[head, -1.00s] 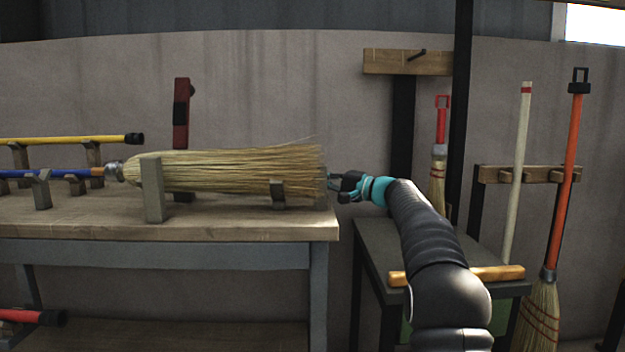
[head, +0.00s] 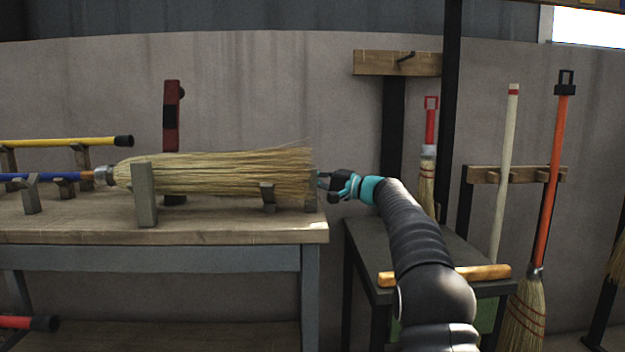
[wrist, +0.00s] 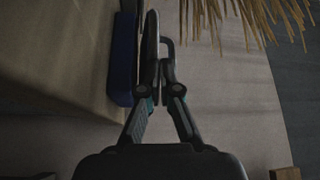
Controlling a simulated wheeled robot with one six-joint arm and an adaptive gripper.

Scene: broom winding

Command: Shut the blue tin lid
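A dark blue box-like thing (wrist: 123,58), which looks like the blue tin, sits at the table edge in the wrist view, left of my fingers. A thin pale strip (wrist: 149,36) stands between it and my fingers; I cannot tell whether this is the lid seen edge-on or part of a finger. My gripper (wrist: 158,62) has its fingers drawn close together, and no held thing shows clearly. In the head view my gripper (head: 328,183) is at the table's right end, beside the broom bristles. The tin and its lid are not clear there.
A large straw broom head (head: 215,172) lies on supports on the wooden table (head: 95,226), its bristle tips close to my gripper. A darker side table (head: 370,236) with a wooden handle (head: 485,273) stands under my arm. Several brooms stand on the right.

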